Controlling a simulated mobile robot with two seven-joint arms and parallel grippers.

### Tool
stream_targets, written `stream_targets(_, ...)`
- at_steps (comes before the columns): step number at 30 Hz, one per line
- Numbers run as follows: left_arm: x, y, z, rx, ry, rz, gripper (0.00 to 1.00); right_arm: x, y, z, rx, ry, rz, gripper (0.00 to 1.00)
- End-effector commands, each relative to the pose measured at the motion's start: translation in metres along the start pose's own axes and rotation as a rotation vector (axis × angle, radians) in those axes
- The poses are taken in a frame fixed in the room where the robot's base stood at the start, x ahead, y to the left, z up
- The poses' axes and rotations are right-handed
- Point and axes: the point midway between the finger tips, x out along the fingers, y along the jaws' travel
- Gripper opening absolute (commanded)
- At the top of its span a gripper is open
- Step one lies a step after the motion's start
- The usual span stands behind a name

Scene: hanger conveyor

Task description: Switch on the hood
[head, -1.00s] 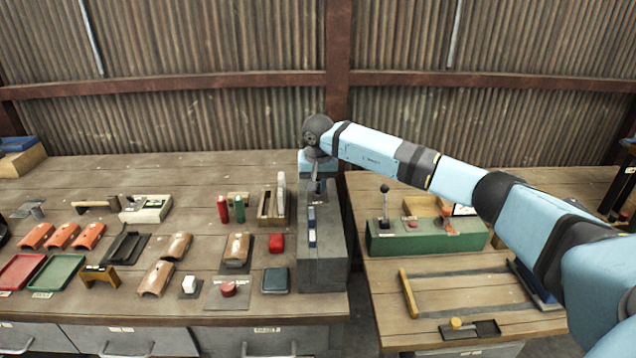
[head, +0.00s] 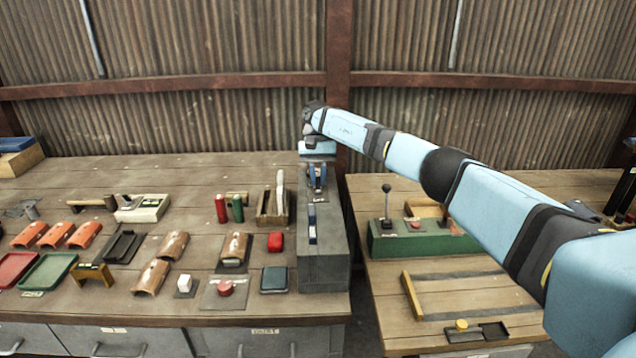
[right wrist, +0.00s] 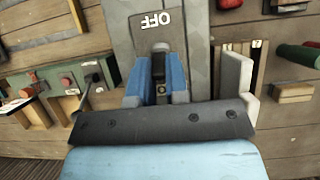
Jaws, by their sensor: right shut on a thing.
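A tall grey box (head: 322,262) stands at the right end of the left bench. Its top carries switches, one of them a blue-and-white one (head: 312,226) nearer the front. My right gripper (head: 317,182) reaches down onto the far part of the box top. In the right wrist view its blue fingers (right wrist: 158,88) are closed on a small black switch lever (right wrist: 158,66). My left gripper is not in view.
A wooden holder (head: 264,220) stands close to the left of the box, with red (head: 221,209) and green (head: 238,208) cylinders beside it. A green control box (head: 425,243) with a lever is on the right bench. A gap separates the benches.

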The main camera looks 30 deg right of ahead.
Motion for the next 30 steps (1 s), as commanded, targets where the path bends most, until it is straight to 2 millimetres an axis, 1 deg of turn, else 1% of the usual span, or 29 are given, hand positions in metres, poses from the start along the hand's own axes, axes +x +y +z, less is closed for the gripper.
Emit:
stream_targets(14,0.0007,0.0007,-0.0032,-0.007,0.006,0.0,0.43,0.0,0.0,-0.0005,0.0,-0.016,0.0,0.0)
stream_targets(15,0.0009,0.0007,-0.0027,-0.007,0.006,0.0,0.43,0.0001,0.0001,-0.0005,0.0,-0.016,0.0,0.19)
stream_targets(18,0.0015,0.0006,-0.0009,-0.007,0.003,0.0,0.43,0.0001,0.0001,-0.0006,0.0,-0.015,0.0,0.4)
stream_targets(25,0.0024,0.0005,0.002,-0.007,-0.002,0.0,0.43,0.0002,0.0001,-0.0006,0.001,-0.015,0.0,0.4)
stream_targets(30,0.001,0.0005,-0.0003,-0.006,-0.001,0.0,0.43,-0.0021,-0.0017,0.0018,0.0,-0.015,0.0,0.4)
